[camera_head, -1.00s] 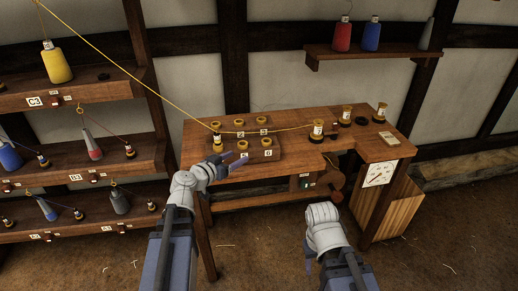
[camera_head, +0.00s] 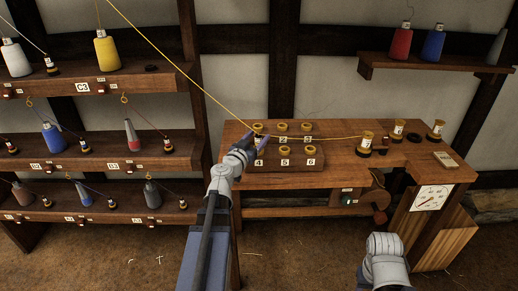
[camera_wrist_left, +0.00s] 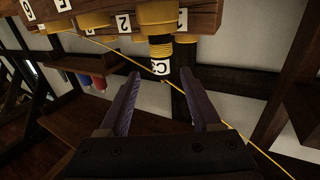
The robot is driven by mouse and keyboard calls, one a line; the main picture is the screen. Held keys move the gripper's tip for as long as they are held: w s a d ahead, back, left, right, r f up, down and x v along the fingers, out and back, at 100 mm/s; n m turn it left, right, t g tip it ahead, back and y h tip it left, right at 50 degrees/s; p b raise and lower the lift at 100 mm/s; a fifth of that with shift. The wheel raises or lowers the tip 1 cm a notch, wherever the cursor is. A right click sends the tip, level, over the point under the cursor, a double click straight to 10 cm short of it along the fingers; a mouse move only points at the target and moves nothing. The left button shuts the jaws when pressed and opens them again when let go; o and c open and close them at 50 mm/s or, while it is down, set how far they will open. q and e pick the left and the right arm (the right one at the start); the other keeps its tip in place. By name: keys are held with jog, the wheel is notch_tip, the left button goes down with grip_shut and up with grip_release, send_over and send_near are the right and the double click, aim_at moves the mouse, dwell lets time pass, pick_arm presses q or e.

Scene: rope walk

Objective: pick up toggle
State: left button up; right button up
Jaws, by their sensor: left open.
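The toggle (camera_wrist_left: 160,50), yellow-ringed with a white C3 label, stands at the front left of the numbered board (camera_head: 249,168) on the bench. It appears upside down in the left wrist view. Yellow yarn (camera_head: 195,85) runs to this spot from the yellow cone (camera_head: 107,52). My left gripper (camera_head: 261,143) is open at the board's left end, in front of the toggle and partly hiding it in the head view. In the left wrist view my gripper (camera_wrist_left: 160,88) has nothing between its fingers; the toggle lies just beyond the tips. My right gripper is out of view.
Several yellow rings (camera_head: 311,149) sit on the board beside the toggle. Yarn crosses above the bench to a labelled spool (camera_head: 366,141). More spools (camera_head: 398,129) stand at right. A cone rack (camera_head: 140,165) flanks the bench at left; a wall shelf (camera_head: 440,65) hangs above.

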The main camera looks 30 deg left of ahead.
pick_arm(q)
jog(key=w, duration=0.2)
jog(key=w+a+f+b, duration=0.1)
jog(key=w, duration=0.1)
jog(key=shift+w, duration=0.1)
jog(key=shift+w+d, duration=0.1)
jog(key=shift+w, duration=0.35)
jog(key=shift+s, duration=0.1)
jog(key=shift+c, duration=0.2)
grip_shut()
